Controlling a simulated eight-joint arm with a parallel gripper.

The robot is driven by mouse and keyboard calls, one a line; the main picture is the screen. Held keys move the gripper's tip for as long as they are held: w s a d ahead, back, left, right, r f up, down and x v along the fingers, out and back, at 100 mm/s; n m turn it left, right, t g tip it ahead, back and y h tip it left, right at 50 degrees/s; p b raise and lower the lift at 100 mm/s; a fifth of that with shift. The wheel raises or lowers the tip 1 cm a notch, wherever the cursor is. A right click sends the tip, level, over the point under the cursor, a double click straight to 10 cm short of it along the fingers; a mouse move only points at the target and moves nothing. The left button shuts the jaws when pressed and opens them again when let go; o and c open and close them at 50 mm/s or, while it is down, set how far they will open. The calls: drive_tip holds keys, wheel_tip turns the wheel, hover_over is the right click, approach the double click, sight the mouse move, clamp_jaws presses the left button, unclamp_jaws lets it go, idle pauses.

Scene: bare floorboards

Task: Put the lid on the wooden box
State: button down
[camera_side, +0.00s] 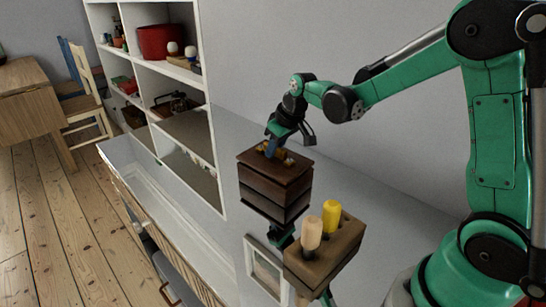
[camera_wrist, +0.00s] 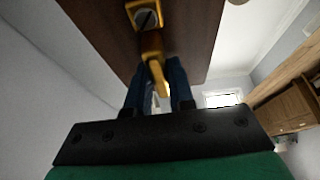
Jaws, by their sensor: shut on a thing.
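My gripper (camera_side: 270,149) points down at the top of a dark brown wooden box (camera_side: 272,190) in the side view. Its blue fingers are shut on a brass handle (camera_wrist: 152,45) in the wrist view. The handle is fixed to a brown wooden panel, the lid (camera_wrist: 195,35), which fills the upper middle of that view. In the side view the lid (camera_side: 290,172) shows as the flat top of the box shape. Dark bands run across its sides. I cannot tell whether the lid touches the box all round or hangs slightly above it.
A wooden block (camera_side: 340,250) with a yellow handle (camera_side: 331,217) and a beige handle (camera_side: 311,234) stands close in front, right of the box. White shelves (camera_side: 206,95) with a red pot (camera_side: 160,42) stand behind at left. A wooden table (camera_side: 25,85) and chair (camera_side: 88,100) are farther left.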

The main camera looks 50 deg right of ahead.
drive_tip(key=shift+f, duration=0.45)
drive_tip(key=c, duration=0.7)
unclamp_jaws()
drive_tip(key=shift+r, duration=3.55)
drive_tip(key=s+a, duration=0.2)
drive_tip(key=s, duration=0.2)
drive_tip(key=s+a+t, duration=0.1)
drive_tip(key=s+a, duration=0.2)
drive_tip(key=s, duration=0.2)
drive_tip(key=s+a+t, duration=0.1)
drive_tip(key=s+a, duration=0.1)
drive_tip(key=s, duration=0.2)
drive_tip(key=shift+s+a+f+m, duration=0.1)
drive_tip(key=shift+s+a+m, duration=0.05)
drive_tip(key=shift+s+m, duration=0.2)
